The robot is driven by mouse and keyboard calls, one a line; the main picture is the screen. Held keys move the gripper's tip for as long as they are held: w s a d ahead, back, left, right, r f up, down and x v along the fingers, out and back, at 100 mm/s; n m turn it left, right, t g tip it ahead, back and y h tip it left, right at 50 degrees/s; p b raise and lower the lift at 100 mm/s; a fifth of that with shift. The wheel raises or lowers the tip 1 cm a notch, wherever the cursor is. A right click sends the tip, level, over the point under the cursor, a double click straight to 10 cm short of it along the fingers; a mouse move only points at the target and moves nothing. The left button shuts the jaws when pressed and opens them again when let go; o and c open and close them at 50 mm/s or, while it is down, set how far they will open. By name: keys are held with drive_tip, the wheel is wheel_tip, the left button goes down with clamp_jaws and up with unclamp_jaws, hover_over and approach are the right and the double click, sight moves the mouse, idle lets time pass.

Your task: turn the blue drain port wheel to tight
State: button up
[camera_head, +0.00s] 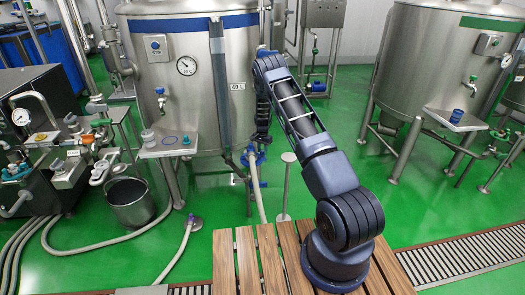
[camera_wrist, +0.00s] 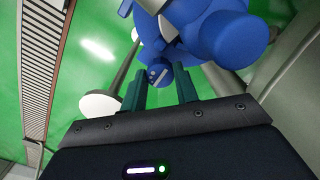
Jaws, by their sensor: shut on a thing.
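The blue drain port wheel (camera_wrist: 158,74) shows in the wrist view between the two dark green fingers of my gripper (camera_wrist: 159,88). My gripper is shut on it, and the fingers hide part of its rim. A larger rounded blue body (camera_wrist: 230,36), part of the drain port, sits just behind and to the right of the fingers. In the head view the blue drain port (camera_head: 258,158) is low on the front of the middle steel tank (camera_head: 200,110). My arm reaches down there and hides part of it. The wheel's marking and turn position cannot be read.
A pale hose (camera_head: 258,195) runs down from the port. A post with a round flat top (camera_head: 289,158) stands close to its right, also in the wrist view (camera_wrist: 100,105). A bucket (camera_head: 130,203) and pump pipes are at left.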

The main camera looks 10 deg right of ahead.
drive_tip(key=shift+w+r+m, duration=0.1)
drive_tip(key=shift+w+m, duration=0.05)
drive_tip(key=shift+m, duration=0.45)
drive_tip(key=o, duration=1)
wheel_tip(320, 180, up, 11)
drive_tip(key=shift+f, duration=0.15)
